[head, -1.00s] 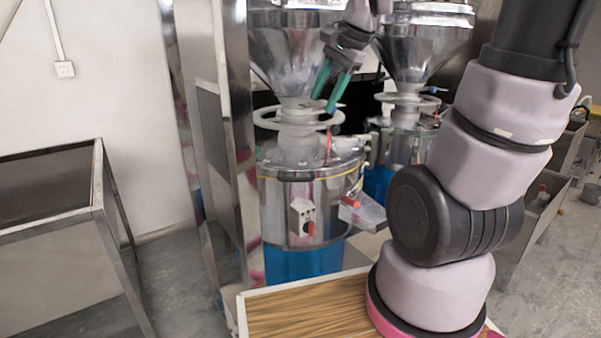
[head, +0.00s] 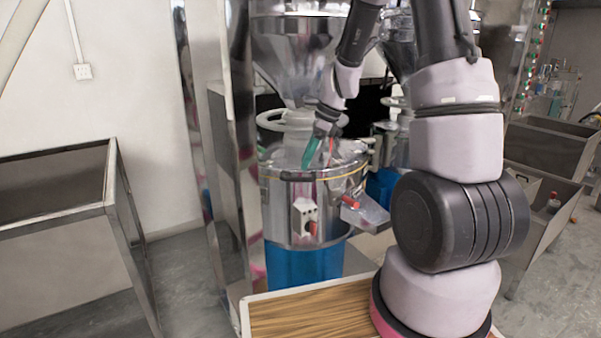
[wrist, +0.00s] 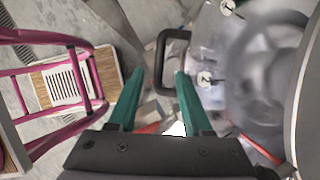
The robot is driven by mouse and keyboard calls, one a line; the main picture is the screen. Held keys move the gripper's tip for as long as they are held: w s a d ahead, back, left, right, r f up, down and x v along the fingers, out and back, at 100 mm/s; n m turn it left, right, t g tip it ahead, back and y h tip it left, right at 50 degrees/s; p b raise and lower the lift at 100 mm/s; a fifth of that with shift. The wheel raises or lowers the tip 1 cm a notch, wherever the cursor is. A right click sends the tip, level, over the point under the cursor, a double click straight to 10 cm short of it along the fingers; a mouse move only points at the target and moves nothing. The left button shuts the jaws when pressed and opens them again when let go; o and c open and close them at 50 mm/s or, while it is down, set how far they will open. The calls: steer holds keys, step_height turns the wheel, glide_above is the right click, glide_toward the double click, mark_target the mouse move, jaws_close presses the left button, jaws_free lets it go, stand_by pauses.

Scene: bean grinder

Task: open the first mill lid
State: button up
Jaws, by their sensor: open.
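The nearer mill (head: 283,216) is a shiny metal drum under a large metal hopper, with its round lid (head: 345,158) lying shut on top. A black loop handle (wrist: 172,38) shows in the wrist view just beyond my green fingertips. My gripper (head: 318,156) is over the lid in the head view, pointing down. In the wrist view my gripper (wrist: 159,74) is open, and the near part of the handle lies between or just past the fingertips. I cannot tell whether they touch it. The far side of the lid is partly hidden by my gripper.
A white ring (head: 270,121) and the metal hopper (head: 285,50) stand close above the lid. A second mill (head: 381,182) is behind to the right, partly hidden by my arm. A tall metal post (head: 240,150) and an open metal bin (head: 75,215) are at left.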

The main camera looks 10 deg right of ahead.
mark_target(301, 171)
steer(key=x, duration=0.5)
jaws_close()
stand_by(1.4)
